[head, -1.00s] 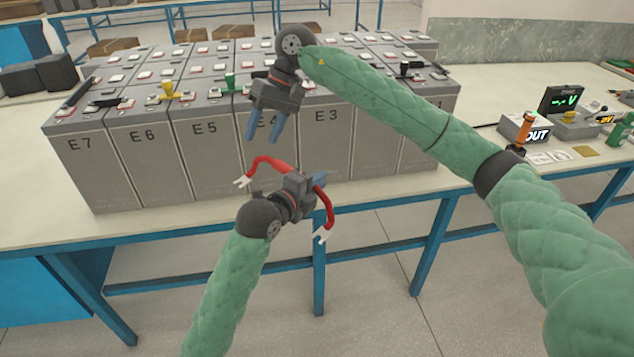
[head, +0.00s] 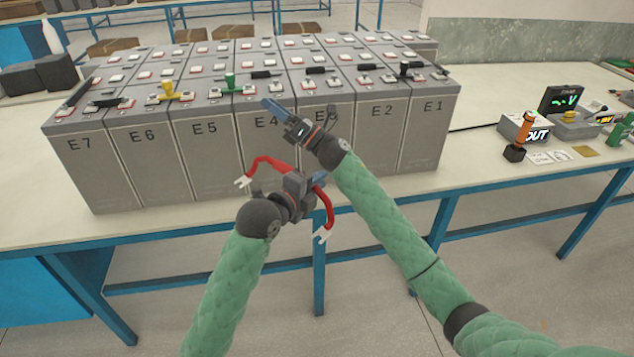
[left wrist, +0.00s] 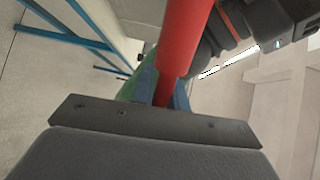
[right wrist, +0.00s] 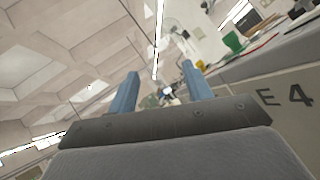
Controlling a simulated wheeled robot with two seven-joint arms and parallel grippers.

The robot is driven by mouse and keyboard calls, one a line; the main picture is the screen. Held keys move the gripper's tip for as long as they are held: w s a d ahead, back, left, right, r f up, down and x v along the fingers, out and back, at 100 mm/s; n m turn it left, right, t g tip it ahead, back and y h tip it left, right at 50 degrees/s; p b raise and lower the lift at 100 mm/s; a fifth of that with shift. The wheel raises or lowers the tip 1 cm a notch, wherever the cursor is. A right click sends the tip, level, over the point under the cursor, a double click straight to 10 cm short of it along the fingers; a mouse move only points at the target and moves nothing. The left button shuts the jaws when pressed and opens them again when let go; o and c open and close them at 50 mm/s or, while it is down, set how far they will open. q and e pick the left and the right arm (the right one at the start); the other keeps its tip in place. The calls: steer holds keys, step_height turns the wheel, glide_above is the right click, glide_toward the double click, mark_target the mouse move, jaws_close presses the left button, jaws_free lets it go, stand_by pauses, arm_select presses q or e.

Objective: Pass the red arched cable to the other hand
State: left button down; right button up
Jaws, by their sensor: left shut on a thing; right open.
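The red arched cable (head: 327,205) has pale lugs at both ends and hangs in front of the battery block. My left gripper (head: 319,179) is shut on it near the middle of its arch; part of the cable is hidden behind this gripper. In the left wrist view the red cable (left wrist: 184,40) runs between the blue fingers. My right gripper (head: 273,108) is above and left of the left one, in front of cell E4, apart from the cable. It is open and empty; its spread fingers (right wrist: 161,92) show in the right wrist view.
The grey battery block (head: 215,150), cells E1 to E7, stands on the table close behind both grippers. A yellow handle (head: 168,92) and a green handle (head: 230,83) stand on top. The meter (head: 562,98) and an orange-handled tool (head: 524,130) are at right.

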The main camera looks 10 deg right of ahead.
steer(key=d+f+m+t+h, duration=0.35)
steer(key=f+m+h, duration=0.35)
steer(key=f+m, duration=0.4)
steer(key=d+f+m+t+h, duration=0.35)
steer(key=f+m+h, duration=0.4)
steer(key=f, duration=0.65)
steer(key=s+d+f+m+g+h, duration=0.25)
steer(key=s+f+m, duration=0.25)
steer(key=f, duration=0.6)
steer(key=s+d+f+m+g+h, duration=0.25)
steer(key=s+f+m, duration=0.25)
steer(key=f, duration=0.6)
steer(key=s+d+f+m+g, duration=0.2)
steer(key=s+f+m+g, duration=0.15)
steer(key=s+f, duration=0.65)
steer(key=s+f+m+g, duration=0.2)
steer(key=s+f, duration=0.4)
steer(key=s, duration=0.5)
steer(key=s+f+m+g+h, duration=0.1)
steer(key=s+f+m+g, duration=0.2)
steer(key=s+f, duration=0.4)
steer(key=s+d+f+m+g, duration=0.1)
steer(key=s+f+m+g, duration=0.2)
steer(key=s+f, duration=0.4)
steer(key=s+g, duration=0.1)
steer(key=s, duration=0.8)
steer(key=shift+s+f+g, duration=0.15)
steer(key=shift+s+g, duration=0.05)
steer(key=shift+g, duration=0.15)
